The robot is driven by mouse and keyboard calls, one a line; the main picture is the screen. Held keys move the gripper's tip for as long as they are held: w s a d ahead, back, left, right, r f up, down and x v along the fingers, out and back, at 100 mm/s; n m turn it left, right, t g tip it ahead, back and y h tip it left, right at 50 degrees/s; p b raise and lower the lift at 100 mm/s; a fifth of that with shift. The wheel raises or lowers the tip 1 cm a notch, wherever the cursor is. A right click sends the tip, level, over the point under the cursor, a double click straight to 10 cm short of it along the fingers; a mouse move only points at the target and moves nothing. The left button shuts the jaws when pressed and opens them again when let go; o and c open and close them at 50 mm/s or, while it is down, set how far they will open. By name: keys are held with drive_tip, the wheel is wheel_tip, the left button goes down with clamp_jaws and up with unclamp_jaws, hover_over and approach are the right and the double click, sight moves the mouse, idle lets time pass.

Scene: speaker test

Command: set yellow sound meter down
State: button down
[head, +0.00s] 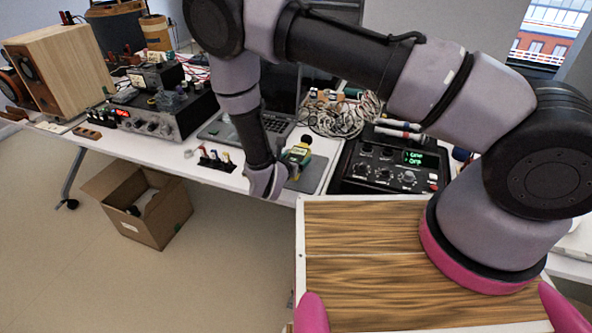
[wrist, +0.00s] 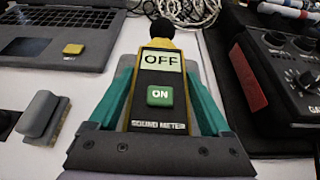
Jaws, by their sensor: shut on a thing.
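The yellow sound meter (wrist: 133,105) is between the teal fingers of my gripper (wrist: 160,72) in the wrist view. It has a black ball tip, a dark face, a display reading OFF and a green ON button. My gripper is shut on its sides. In the head view the sound meter (head: 298,152) is at the table's front edge, over or on a grey mat (head: 314,176), with my gripper (head: 290,165) around it. I cannot tell whether its underside touches the mat.
An open laptop (head: 222,130) is left of the meter, and a black control box (head: 385,180) is close on the right. Tangled cables (head: 342,115) lie behind. A grey block (wrist: 42,115) sits left of my gripper. A cardboard box (head: 140,215) stands on the floor.

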drive_tip(key=shift+f, duration=2.35)
drive_tip(key=shift+f, duration=0.1)
unclamp_jaws()
